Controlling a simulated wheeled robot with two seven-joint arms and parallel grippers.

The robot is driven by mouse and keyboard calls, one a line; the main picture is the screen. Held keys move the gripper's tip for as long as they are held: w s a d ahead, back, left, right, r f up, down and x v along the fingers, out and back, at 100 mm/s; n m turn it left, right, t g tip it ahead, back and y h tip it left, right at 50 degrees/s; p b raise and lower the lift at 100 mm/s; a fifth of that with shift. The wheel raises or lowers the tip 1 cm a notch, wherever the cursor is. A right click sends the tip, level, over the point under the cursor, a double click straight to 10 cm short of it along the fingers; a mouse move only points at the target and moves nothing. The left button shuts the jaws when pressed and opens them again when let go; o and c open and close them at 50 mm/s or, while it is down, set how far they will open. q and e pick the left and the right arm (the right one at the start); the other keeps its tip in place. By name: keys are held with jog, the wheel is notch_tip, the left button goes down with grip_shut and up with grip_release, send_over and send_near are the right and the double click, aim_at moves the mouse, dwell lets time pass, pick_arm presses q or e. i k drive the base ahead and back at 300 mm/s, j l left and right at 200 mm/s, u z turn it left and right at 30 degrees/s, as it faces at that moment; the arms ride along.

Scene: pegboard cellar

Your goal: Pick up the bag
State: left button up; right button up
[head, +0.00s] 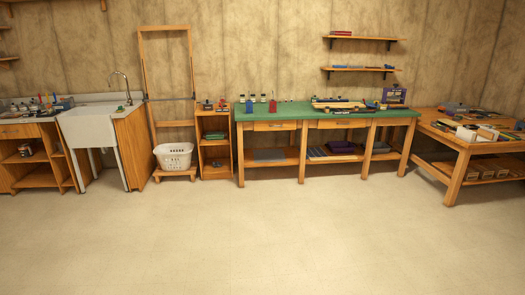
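I cannot make out a bag for certain in the head view. A dark blue-purple upright item (394,97) with printed patches stands at the right end of the green-topped workbench (290,112), against the wall. It could be a bag or a box; it is too small to tell. Dark purple folded items (341,147) lie on the bench's lower shelf, also unclear. Neither of my grippers is in view.
A white laundry basket (173,156) sits on a low wooden stand. A white sink (90,128) is at left. A cluttered wooden table (462,140) stands at right. Wall shelves (361,69) hang above the workbench. The wide pale floor in front is clear.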

aim_at(272, 103)
jog(key=i, duration=5.4)
jog(key=i+u, duration=0.2)
jog(key=i, duration=0.25)
jog(key=i+l+u, duration=0.2)
jog(key=i, duration=0.3)
jog(key=i+l+u, duration=0.25)
jog(key=i, duration=0.2)
